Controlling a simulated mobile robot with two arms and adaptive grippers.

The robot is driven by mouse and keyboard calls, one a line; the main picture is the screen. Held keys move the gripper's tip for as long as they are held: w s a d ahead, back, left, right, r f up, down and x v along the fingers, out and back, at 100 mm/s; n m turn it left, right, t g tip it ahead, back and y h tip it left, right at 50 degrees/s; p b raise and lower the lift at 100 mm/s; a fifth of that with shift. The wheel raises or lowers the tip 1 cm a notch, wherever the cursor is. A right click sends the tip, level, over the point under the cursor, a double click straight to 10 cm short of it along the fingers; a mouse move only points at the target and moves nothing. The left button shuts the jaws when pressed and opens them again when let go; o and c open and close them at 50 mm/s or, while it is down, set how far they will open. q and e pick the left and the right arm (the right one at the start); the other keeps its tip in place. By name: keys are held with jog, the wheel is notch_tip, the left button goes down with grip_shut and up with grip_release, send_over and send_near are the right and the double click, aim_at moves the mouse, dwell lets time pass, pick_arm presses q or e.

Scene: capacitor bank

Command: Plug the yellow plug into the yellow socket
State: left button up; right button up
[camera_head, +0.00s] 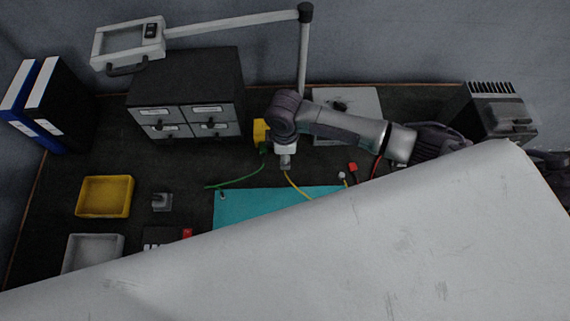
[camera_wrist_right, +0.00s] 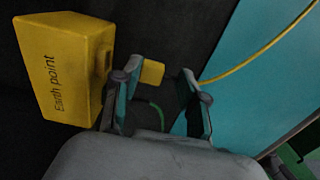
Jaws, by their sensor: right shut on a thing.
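My right gripper (camera_head: 286,163) points down near the yellow box. In the wrist view its fingers (camera_wrist_right: 160,95) stand apart around a yellow plug (camera_wrist_right: 151,72), held at the fingertips and partly hidden by them. A yellow cable (camera_head: 298,189) runs from the gripper toward the teal mat; it also shows in the wrist view (camera_wrist_right: 245,66). The yellow box marked "Earth point" (camera_wrist_right: 70,75) is just left of the plug, with a visible gap between them. It has a small recessed feature on its right face, which I take for the socket.
A green cable (camera_head: 232,182) lies close to the box. A teal mat (camera_head: 240,207), red plug (camera_head: 352,167), drawer cabinet (camera_head: 187,95), yellow tray (camera_head: 105,197) and a heat-sinked unit (camera_head: 500,112) stand around. A large pale surface close to the camera hides the front of the table.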

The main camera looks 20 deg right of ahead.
jog(key=shift+w+d+b, duration=0.15)
jog(key=shift+w+b, duration=0.2)
jog(key=shift+w, duration=0.2)
jog(key=shift+w+d+b, duration=0.15)
jog(key=shift+w+b, duration=0.15)
jog(key=shift+w, duration=0.2)
jog(key=shift+r, duration=0.15)
jog(key=shift+p, duration=0.35)
jog(key=shift+p, duration=0.9)
dwell(1.1)
